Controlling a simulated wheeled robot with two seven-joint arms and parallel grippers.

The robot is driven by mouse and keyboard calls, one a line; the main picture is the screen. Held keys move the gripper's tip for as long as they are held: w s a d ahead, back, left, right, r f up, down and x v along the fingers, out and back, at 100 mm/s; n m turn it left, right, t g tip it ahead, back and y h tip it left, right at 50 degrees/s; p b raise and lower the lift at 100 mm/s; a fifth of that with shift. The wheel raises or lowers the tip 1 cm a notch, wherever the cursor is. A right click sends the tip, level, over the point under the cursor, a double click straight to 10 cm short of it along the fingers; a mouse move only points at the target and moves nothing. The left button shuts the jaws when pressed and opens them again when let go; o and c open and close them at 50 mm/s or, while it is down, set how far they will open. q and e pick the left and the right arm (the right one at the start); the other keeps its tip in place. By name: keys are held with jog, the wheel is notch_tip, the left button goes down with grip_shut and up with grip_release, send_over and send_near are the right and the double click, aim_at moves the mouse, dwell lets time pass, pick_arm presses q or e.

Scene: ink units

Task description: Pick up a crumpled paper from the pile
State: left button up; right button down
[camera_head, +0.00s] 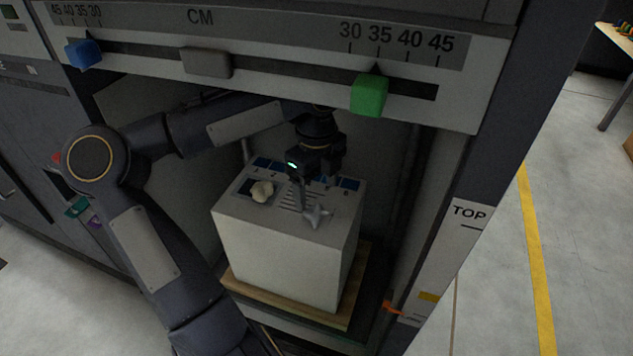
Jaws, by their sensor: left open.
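A crumpled paper (317,214), whitish and star-like in shape, lies on top of the white paper stack (285,250) towards its right front edge. A second crumpled paper (262,191), rounder and cream, lies on the stack's left part over a dark printed patch. My left gripper (308,200) reaches in from above and points down over the stack, its fingers close to the star-like paper. It is open. I cannot tell whether a finger touches that paper. My right gripper is not in view.
The stack stands on a wooden pallet (345,318) inside a dark machine bay. A ruler panel with a green slider (370,95), grey slider (207,62) and blue slider (83,53) crosses above. A post marked TOP (466,222) borders the right. Floor beyond is open.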

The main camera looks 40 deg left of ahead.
aim_at(317, 209)
pick_arm(q)
notch_tip(317, 209, down, 6)
jog(key=b, duration=0.3)
jog(key=shift+f, duration=0.25)
jog(key=shift+c, duration=0.4)
jog(key=c, duration=1)
